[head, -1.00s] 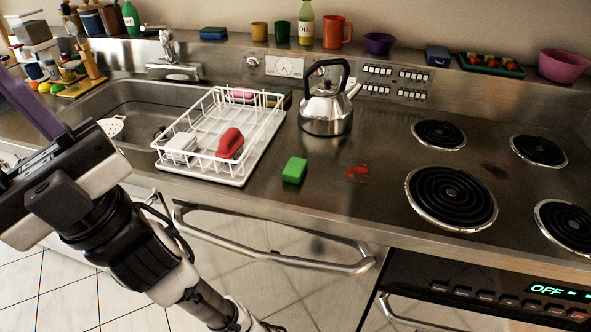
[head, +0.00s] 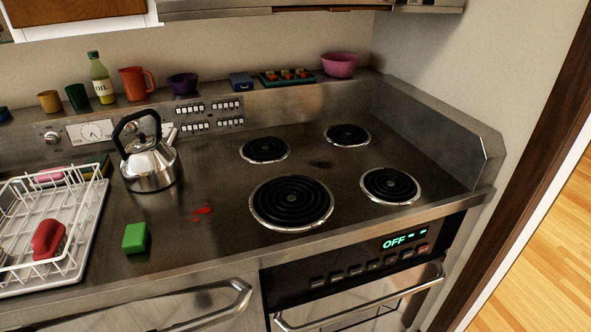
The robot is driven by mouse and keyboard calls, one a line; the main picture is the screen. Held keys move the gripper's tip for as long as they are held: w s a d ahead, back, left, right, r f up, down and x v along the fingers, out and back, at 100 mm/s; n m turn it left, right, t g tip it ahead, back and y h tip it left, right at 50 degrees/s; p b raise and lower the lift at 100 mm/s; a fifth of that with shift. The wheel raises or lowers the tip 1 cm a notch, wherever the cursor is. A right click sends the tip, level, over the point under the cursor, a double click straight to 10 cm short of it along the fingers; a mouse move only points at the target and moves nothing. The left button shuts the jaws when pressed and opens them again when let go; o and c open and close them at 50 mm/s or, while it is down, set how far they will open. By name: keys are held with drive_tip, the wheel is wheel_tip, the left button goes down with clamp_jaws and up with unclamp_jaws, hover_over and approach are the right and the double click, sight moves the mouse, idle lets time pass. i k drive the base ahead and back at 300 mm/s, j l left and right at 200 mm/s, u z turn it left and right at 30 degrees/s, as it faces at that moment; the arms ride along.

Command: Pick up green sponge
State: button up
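The green sponge (head: 135,238) is a small bright green block. It lies on the steel counter near its front edge, to the right of the dish rack and to the left of a red stain. Nothing covers it in the head view. My gripper is not in the head view now.
A white dish rack (head: 78,232) holding a red item (head: 48,239) stands left of the sponge. A steel kettle (head: 149,165) stands behind it. A red stain (head: 202,211) and coil burners (head: 291,203) lie to the right. An oven handle (head: 370,302) juts out in front.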

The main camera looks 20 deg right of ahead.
sight(135, 239)
drive_tip(key=i+l+u, duration=0.1)
drive_tip(key=u, duration=1.6)
drive_tip(key=l, duration=1.45)
drive_tip(key=i+u, duration=0.05)
